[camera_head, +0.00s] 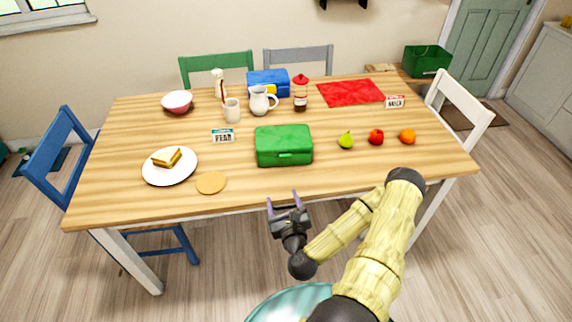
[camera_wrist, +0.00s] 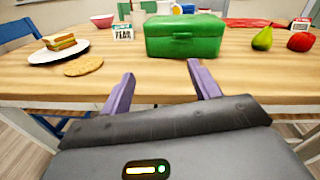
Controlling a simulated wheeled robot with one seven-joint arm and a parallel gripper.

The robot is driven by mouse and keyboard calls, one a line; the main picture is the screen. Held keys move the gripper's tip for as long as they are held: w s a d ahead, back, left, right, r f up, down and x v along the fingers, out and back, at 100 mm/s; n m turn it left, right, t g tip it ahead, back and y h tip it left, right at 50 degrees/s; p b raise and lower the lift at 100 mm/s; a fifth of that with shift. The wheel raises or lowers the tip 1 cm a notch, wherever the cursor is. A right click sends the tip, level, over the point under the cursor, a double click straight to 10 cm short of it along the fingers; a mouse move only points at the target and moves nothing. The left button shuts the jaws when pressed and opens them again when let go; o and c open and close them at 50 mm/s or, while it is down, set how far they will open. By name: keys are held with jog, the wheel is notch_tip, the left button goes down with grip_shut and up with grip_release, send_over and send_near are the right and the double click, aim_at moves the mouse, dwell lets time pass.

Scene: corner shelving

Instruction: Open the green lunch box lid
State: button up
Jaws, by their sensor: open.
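The green lunch box (camera_head: 284,150) stands on the wooden table near its front edge, with its lid shut. A small latch or handle shows on its front face. In the wrist view the lunch box (camera_wrist: 184,38) is ahead of my gripper, slightly right of centre. My gripper (camera_head: 284,201) is in front of the table's front edge, apart from the lunch box. In the wrist view its two purple fingers (camera_wrist: 161,86) are spread wide with nothing between them.
A white pitcher (camera_head: 259,101) and mug (camera_head: 232,111) stand behind. The table in front of the box is clear.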

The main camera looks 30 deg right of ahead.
jog(key=d+m+h, duration=0.1)
jog(key=m, duration=0.1)
jog(key=s+d+m+h, duration=0.1)
jog(key=shift+s+d+m+h, duration=0.1)
jog(key=shift+m+h, duration=0.3)
jog(key=shift+f+b, duration=0.2)
jog(key=shift+b, duration=0.15)
jog(key=b+x, duration=0.7)
jog(key=b, duration=0.2)
jog(key=shift+w+d+f, duration=0.15)
jog(key=shift+w+d, duration=0.1)
jog(key=shift+d, duration=0.05)
jog(key=shift+w+b, duration=0.1)
jog(key=shift+b, duration=0.35)
jog(key=shift+w+d+b, duration=0.1)
jog(key=shift+w+b, duration=0.15)
jog(key=shift+b, duration=1)
